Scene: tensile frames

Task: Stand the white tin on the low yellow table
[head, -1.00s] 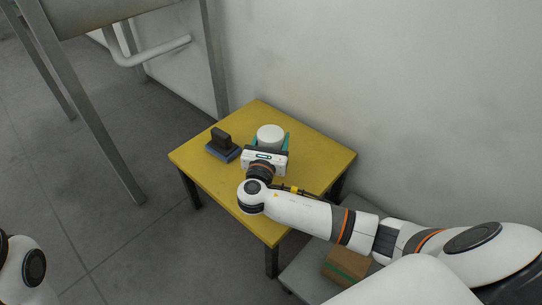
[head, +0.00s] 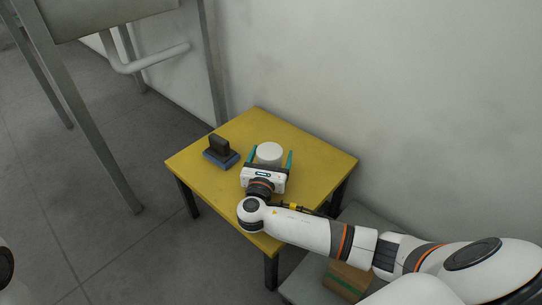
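The white tin (head: 269,152) stands upright toward the back of the low yellow table (head: 320,165). My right gripper (head: 270,160) reaches in from the front right, with one teal finger on each side of the tin. The fingers are spread, and a small gap seems to show beside the tin. The lower front of the tin is hidden behind the gripper body. My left gripper is out of view.
A dark block on a blue base (head: 220,152) stands on the table left of the tin. A grey platform (head: 305,283) with a brown box (head: 347,280) lies right of the table. The wall is close behind. A metal-legged frame (head: 95,130) stands at the left.

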